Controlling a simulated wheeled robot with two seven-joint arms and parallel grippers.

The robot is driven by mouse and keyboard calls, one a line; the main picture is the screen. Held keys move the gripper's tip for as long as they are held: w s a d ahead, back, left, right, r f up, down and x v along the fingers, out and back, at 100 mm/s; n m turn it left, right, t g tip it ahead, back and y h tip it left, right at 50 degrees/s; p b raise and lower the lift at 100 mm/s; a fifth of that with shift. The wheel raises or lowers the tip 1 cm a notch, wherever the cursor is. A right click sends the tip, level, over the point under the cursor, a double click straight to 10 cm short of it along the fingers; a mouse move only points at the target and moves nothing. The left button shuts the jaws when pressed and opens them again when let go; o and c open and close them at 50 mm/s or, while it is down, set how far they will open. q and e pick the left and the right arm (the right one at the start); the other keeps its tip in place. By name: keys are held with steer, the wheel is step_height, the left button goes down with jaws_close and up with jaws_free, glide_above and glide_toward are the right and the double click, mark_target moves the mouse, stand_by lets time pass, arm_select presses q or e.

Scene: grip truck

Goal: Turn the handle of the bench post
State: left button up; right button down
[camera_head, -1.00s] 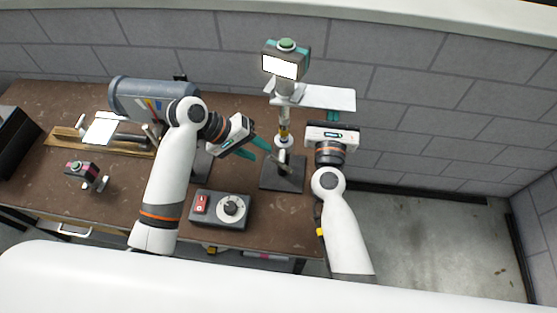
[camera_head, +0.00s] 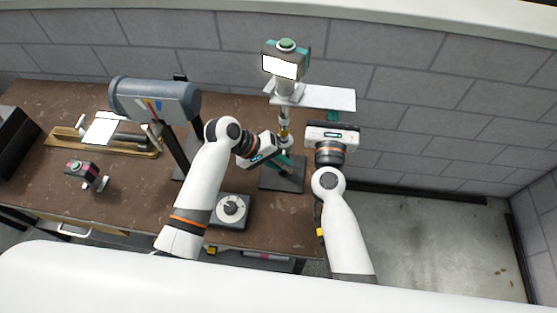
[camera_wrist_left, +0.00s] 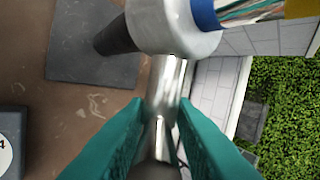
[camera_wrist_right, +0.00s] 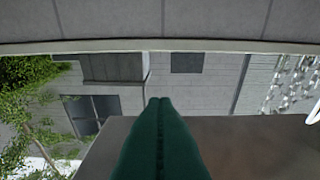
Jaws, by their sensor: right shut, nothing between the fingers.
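The bench post (camera_head: 284,122) stands upright on a dark square base (camera_head: 287,181) near the bench's right end. In the left wrist view its silver handle (camera_wrist_left: 167,82) extends from a pale round hub (camera_wrist_left: 172,27) down between the teal fingers of my left gripper (camera_wrist_left: 160,104). The fingers lie on both sides of the handle; whether they press on it I cannot tell. In the head view my left gripper (camera_head: 286,162) is at the post, low above its base, and hides part of the handle. My right gripper (camera_wrist_right: 161,102) is shut and empty, right of the post.
A grey cylinder (camera_head: 155,100) on a stand is left of the post. A white plate (camera_head: 325,98) sticks out from the post's upper part.

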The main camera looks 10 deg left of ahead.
arm_select(q)
jaws_close()
steer(key=y, duration=0.3)
steer(key=shift+d+r+y, duration=0.15)
steer(key=shift+d+y, duration=0.05)
steer(key=shift+y, duration=0.1)
steer(key=shift+d+m+y, duration=0.15)
steer(key=shift+m+y, duration=0.15)
steer(key=shift+y, duration=1.5)
steer(key=shift+o, duration=2.3)
jaws_free()
